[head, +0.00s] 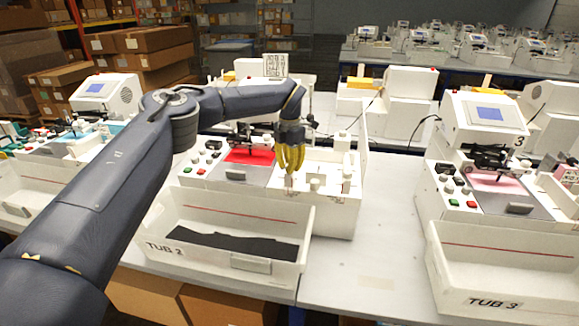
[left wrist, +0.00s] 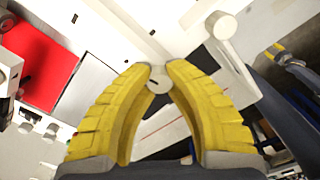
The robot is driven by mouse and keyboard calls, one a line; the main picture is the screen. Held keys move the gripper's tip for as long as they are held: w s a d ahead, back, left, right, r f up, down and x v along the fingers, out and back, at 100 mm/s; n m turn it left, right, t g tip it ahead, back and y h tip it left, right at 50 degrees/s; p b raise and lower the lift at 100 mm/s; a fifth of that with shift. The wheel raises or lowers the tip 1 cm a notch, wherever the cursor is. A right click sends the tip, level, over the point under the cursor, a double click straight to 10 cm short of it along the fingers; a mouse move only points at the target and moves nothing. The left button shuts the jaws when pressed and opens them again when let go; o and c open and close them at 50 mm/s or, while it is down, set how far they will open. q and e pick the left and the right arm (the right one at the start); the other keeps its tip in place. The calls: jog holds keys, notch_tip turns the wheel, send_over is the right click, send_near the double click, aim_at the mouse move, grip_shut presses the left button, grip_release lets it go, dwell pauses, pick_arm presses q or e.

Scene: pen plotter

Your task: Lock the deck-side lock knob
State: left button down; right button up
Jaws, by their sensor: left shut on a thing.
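My left gripper (head: 289,172) reaches down over the right-hand part of the white plotter behind the tub marked TUB 2. In the left wrist view its yellow fingers (left wrist: 158,76) close in at the tips on a small grey-white round knob (left wrist: 158,85), the deck-side lock knob. The fingertips cover its sides, and its turned position cannot be read. In the head view the fingers hide the knob. A white lever with a round end (left wrist: 222,27) stands apart from the fingertips, to their upper right in the wrist view.
The red sheet (head: 250,156) lies on the plotter's bed left of the gripper. White posts (head: 346,181) stand to its right. The white tub (head: 180,222) stands in front, holding something black. Another plotter (head: 488,115) stands to the right, with bare table between.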

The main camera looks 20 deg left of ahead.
pick_arm(q)
jog(key=shift+m, duration=1.1)
jog(key=c, duration=1.1)
grip_release()
jog(key=shift+c, duration=0.2)
notch_tip(320, 180, up, 12)
